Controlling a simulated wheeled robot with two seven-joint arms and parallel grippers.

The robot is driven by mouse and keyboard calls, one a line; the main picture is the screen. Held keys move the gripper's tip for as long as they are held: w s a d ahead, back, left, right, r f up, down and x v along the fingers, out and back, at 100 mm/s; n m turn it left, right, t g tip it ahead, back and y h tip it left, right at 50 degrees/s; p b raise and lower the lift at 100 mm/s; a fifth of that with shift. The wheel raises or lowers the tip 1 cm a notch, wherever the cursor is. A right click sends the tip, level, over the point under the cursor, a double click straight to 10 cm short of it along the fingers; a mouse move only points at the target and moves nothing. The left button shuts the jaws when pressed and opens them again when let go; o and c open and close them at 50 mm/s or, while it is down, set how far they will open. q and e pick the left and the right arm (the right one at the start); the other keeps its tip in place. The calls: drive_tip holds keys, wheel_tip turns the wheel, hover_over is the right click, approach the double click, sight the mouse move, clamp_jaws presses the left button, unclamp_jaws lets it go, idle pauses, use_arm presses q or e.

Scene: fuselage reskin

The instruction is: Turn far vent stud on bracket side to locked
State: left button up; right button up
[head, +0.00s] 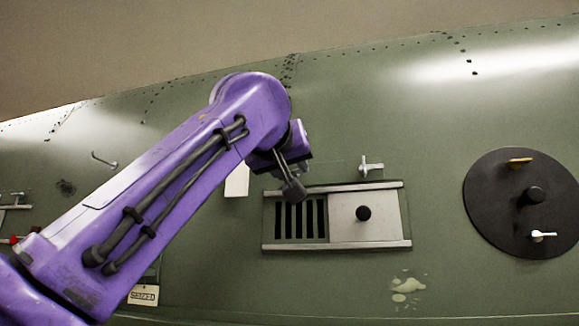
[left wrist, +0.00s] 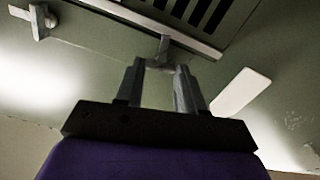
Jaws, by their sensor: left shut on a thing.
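My left gripper (left wrist: 161,66) is shut on a small grey vent stud (left wrist: 163,46) beside the rail of the slotted vent, as the left wrist view shows. The stud's handle is largely between the fingertips, so I cannot tell its turn angle. In the head view my left gripper (head: 289,182) is at the vent's upper left corner and hides this stud. A second stud (head: 371,166) with a grey cross handle stands above the vent's right half; it also shows in the left wrist view (left wrist: 40,21). My right gripper is not in view.
The vent (head: 332,246) has dark slots at left and a sliding plate (head: 388,228) with a black knob (head: 363,213). A white tag (head: 237,181) is left of the gripper. A round black cover (head: 490,215) is at right. A thin bracket (head: 104,160) is at left.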

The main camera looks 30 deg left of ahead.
use_arm(q)
drive_tip(key=shift+f+m, duration=0.1)
drive_tip(key=shift+m, duration=1)
drive_tip(key=o, duration=1)
drive_tip(key=shift+o, duration=0.2)
drive_tip(key=shift+w, duration=0.2)
drive_tip(key=b+v, duration=0.3)
drive_tip(key=v, duration=0.7)
drive_tip(key=shift+s+b, duration=0.25)
drive_tip(key=shift+b, duration=0.05)
